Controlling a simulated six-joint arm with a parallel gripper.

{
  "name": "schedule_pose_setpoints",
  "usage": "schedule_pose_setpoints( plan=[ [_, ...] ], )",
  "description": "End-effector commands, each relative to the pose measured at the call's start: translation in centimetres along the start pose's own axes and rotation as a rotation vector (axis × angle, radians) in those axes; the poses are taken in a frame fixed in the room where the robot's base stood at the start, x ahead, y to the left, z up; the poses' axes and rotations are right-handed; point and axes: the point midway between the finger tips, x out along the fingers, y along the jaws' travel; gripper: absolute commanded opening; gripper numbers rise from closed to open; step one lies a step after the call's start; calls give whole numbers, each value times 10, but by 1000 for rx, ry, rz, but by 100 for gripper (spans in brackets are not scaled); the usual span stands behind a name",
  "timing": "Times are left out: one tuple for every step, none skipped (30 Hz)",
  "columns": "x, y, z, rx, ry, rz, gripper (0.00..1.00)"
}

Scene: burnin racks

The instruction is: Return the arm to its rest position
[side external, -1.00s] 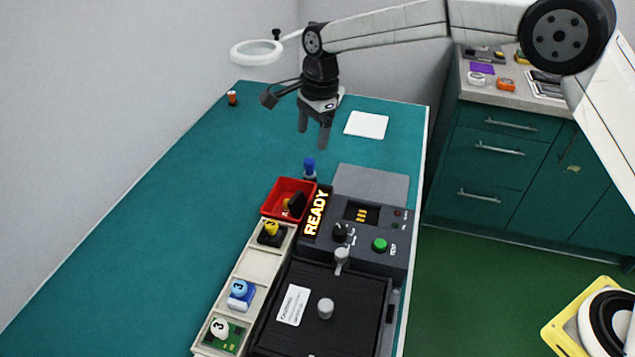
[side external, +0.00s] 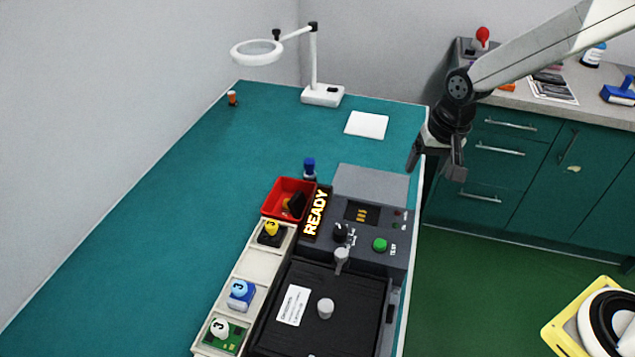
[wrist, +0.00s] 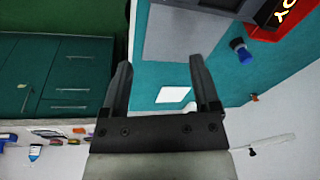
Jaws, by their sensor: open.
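My gripper (side external: 436,163) hangs in the air by the right edge of the teal table (side external: 150,215), in front of the green cabinet in the side view. In the wrist view my gripper (wrist: 162,85) shows two fingers spread apart with nothing between them. The burn-in station (side external: 372,228) stands on the table below and left of it, with a lit READY sign (side external: 316,212) and a closed black lid (side external: 345,310).
A pale tray (side external: 258,264) holds several parts beside the station. A red bin (side external: 289,198) and a blue-capped bottle (side external: 309,168) stand near it. A magnifier lamp (side external: 322,95) and a white pad (side external: 366,125) are at the back. The cabinet (side external: 520,160) stands right.

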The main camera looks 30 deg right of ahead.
Motion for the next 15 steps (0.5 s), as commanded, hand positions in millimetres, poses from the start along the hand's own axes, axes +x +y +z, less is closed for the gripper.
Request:
schedule_pose_setpoints(
  plan=[
    [-1, 11, 9, -45, 7, 2, 79],
    [-1, 18, 15, -77, 12, 3, 79],
    [-1, 26, 22, -117, 18, 4, 79],
    [0, 32, 28, -148, 22, 5, 79],
    [0, 37, 33, -178, 27, 6, 79],
    [0, 45, 41, -219, 31, 8, 79],
    [0, 50, 46, -247, 36, 9, 79],
    [1, 55, 52, -274, 39, 11, 79],
    [1, 61, 58, -307, 44, 13, 79],
    [2, 65, 63, -330, 46, 15, 79],
    [2, 68, 67, -352, 49, 16, 79],
    [2, 72, 72, -377, 52, 18, 79],
    [2, 74, 75, -392, 53, 19, 79],
    [3, 76, 77, -406, 56, 19, 79],
    [3, 79, 80, -420, 57, 20, 79]
  ],
)
